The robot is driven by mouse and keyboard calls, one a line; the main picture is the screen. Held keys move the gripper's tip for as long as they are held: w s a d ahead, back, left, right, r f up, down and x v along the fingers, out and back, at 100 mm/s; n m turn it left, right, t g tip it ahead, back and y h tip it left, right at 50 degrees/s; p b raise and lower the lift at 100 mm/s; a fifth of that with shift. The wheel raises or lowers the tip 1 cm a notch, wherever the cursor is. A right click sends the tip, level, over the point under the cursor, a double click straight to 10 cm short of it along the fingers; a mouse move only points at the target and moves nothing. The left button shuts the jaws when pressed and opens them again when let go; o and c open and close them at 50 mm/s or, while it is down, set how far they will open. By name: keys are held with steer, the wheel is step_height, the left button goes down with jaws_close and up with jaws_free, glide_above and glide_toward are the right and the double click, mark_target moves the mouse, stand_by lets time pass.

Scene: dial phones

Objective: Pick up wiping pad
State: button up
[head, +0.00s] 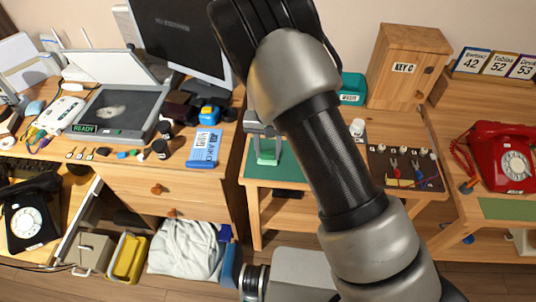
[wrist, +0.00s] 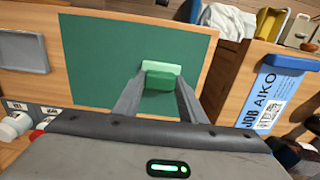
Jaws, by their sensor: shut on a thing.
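The wiping pad is a green block with a paler green layer. In the wrist view the pad (wrist: 160,70) sits between my two fingertips, over the dark green mat (wrist: 95,45). In the head view the pad (head: 267,158) shows pale green at the lower end of my gripper (head: 266,146), above the left part of the middle table. My gripper (wrist: 160,84) is shut on the pad, with a finger against each side. I cannot tell whether the pad touches the mat or hangs just above it. My arm hides part of the mat in the head view.
A teal box (head: 352,88) and a wooden key cabinet (head: 407,66) stand behind on the middle table. A tool board (head: 405,168) lies right of my arm. The left desk holds a scanner (head: 115,108) and a blue-white booklet (head: 204,147). A red phone (head: 503,158) stands at right.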

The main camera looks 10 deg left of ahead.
mark_target(268, 153)
step_height(268, 153, up, 10)
steer(key=p, duration=0.1)
steer(key=s+d+r+p, duration=0.2)
steer(key=d+r+p, duration=0.3)
steer(key=d, duration=0.6)
steer(key=s+d+r+p, duration=0.2)
steer(key=d+r+p, duration=0.3)
steer(key=d, duration=0.7)
step_height(268, 153, up, 2)
steer(key=shift+s+d+r+m, duration=0.1)
steer(key=shift+s+d+m, duration=0.1)
steer(key=shift+s+m, duration=0.1)
